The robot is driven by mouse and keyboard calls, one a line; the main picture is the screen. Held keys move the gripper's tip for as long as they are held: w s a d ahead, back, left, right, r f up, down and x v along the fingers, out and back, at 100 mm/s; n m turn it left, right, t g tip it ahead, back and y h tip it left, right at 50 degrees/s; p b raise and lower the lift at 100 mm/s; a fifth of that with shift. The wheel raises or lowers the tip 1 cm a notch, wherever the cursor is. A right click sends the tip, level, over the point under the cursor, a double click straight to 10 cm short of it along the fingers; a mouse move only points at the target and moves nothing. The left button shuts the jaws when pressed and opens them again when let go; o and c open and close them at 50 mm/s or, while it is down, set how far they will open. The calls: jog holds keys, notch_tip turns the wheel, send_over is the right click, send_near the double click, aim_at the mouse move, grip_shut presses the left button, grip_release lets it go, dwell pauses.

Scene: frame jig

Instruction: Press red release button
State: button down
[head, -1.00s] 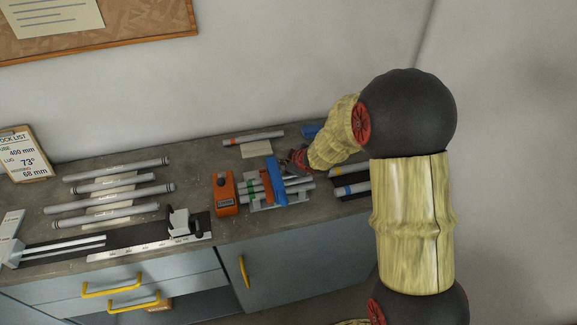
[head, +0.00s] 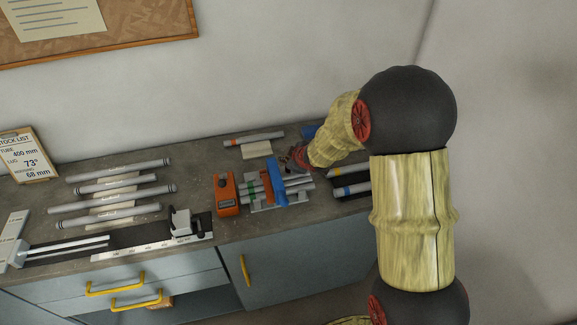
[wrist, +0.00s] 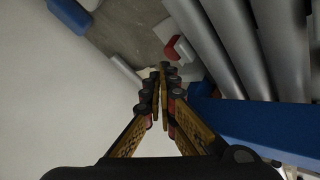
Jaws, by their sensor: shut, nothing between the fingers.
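A small red part (wrist: 173,50), which looks like the release button, sits beside a pale block just beyond my fingertips in the wrist view. I cannot tell whether the fingers touch it. My gripper (wrist: 162,76) is shut and empty; its fingertips are together. In the head view my gripper (head: 296,158) is by the far end of the blue bar (head: 277,182), which lies across several grey tubes in a fixture. The blue bar also shows at the right in the wrist view (wrist: 240,124). The red part is not clear in the head view.
An orange device (head: 227,194) stands left of the fixture. A tube with an orange band (head: 254,138) lies behind it. Several grey tubes (head: 120,188) rest at left, behind a measuring rail (head: 140,246). The wall (head: 230,70) is close behind the bench.

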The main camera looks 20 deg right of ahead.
jog(key=shift+r+p, duration=2.5)
jog(key=shift+r, duration=0.05)
jog(key=shift+f, duration=0.1)
jog(key=s+d+r+m+g+h+b, duration=0.1)
jog(key=s+d+r+m+h+b, duration=0.15)
jog(key=s+r, duration=0.5)
jog(key=s+d+r+m+h+b, duration=0.1)
jog(key=s+d+r+m, duration=0.25)
jog(key=s+r, duration=0.4)
jog(key=s+a+m+g+b, duration=0.1)
jog(key=s+a+m, duration=0.1)
jog(key=s, duration=1)
jog(key=s+a+r+m+g+y+b, duration=0.1)
jog(key=s+a+m, duration=0.2)
jog(key=s, duration=1)
jog(key=shift+s, duration=0.2)
